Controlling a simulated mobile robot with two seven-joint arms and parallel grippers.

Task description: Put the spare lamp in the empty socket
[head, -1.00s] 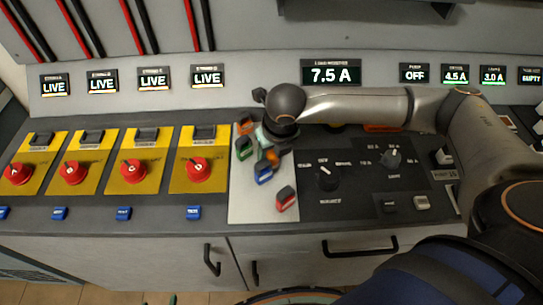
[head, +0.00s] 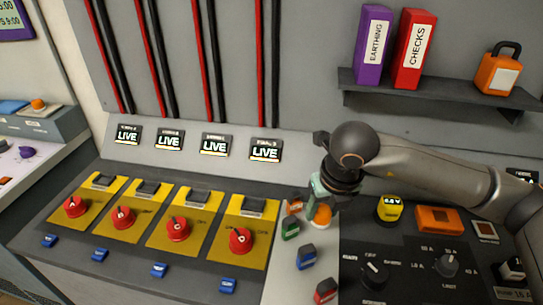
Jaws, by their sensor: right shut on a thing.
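My right gripper (head: 317,200) points down over the pale mat (head: 285,285) on the bench. Its pale green fingers are shut on a rounded orange thing (head: 322,214), which may be the spare lamp; the fingers partly hide it. I cannot tell whether it touches the mat. No empty socket can be made out for certain. My left gripper is not in view.
Small orange (head: 294,207), green (head: 290,228), blue (head: 306,257) and red (head: 326,291) blocks lie on the mat. Yellow plates with red knobs (head: 177,229) stand left. A shelf (head: 440,93) overhangs the back.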

